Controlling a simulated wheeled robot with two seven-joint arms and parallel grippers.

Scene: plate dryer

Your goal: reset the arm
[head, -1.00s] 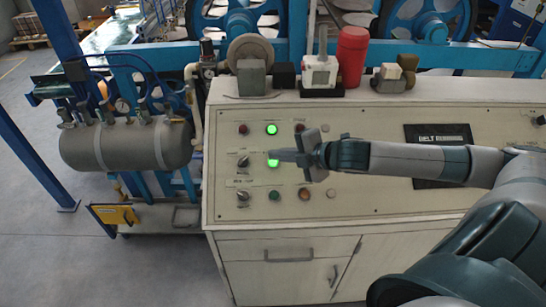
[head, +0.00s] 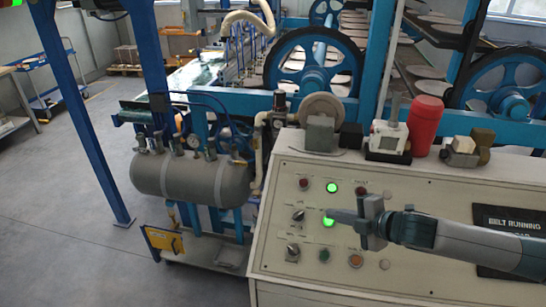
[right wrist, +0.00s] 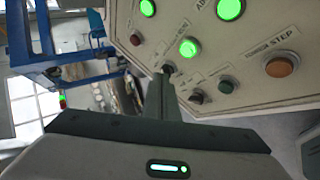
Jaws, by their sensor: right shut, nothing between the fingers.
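My right gripper (head: 333,215) is shut and empty. Its narrow fingers point left across the control panel (head: 420,190), and their tip overlaps the lower lit green button (head: 329,223) in the head view. In the right wrist view the shut fingers (right wrist: 168,72) reach toward the panel, and the lit green button (right wrist: 188,47) shows just beyond and right of their tip. I cannot tell whether the tip touches the panel. My left gripper is not in view.
An upper lit green button (head: 333,188), selector knobs and an orange button (head: 356,261) surround the gripper. A red cylinder (head: 424,126) and small devices stand on the cabinet's top. A grey tank (head: 190,180) is left of the cabinet. Open floor (head: 70,230) lies farther left.

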